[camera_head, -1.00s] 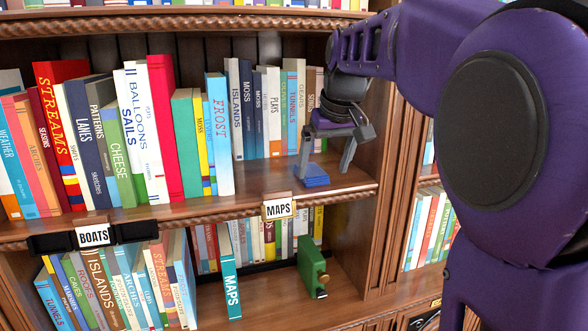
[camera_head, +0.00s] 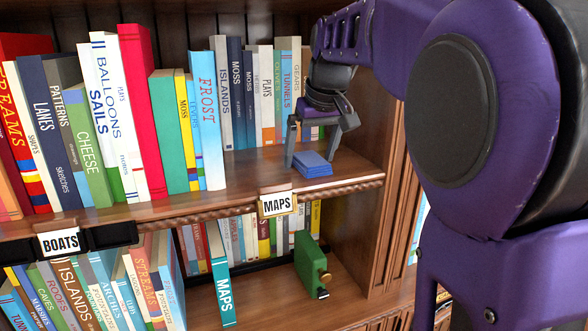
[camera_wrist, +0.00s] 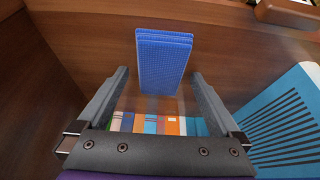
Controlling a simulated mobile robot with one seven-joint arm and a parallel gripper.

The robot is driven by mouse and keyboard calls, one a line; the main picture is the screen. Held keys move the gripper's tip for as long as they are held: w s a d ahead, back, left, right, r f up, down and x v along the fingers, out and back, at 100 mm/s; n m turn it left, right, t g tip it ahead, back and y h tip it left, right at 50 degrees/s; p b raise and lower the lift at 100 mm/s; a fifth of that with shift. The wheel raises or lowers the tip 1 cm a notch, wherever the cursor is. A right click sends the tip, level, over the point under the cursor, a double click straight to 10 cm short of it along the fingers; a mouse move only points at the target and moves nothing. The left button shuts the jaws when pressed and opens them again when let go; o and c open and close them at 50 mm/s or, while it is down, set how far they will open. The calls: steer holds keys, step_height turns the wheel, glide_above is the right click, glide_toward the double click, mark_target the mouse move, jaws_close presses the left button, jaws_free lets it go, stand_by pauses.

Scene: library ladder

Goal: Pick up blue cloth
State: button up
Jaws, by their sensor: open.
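The blue cloth (camera_head: 312,164) lies folded in a small flat stack on the upper shelf, near its right end, above the MAPS label. In the wrist view the cloth (camera_wrist: 164,60) shows ahead of the fingers, roughly centred between them. My gripper (camera_head: 309,158) is open above and around the cloth's place, one finger to its left and one to its right. In the wrist view my gripper (camera_wrist: 160,76) has nothing between its fingertips that it grips. I cannot tell whether the fingers touch the shelf.
The light-blue FROST book (camera_head: 208,120) stands left of the cloth, at the end of a row. More books, such as TUNNELS (camera_head: 288,80), stand behind the gripper. A side panel (camera_head: 362,120) closes the shelf at right. A green object (camera_head: 310,264) stands on the shelf below.

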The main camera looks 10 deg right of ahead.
steer(key=shift+f, duration=0.15)
stand_by(0.4)
steer(key=c, duration=1.3)
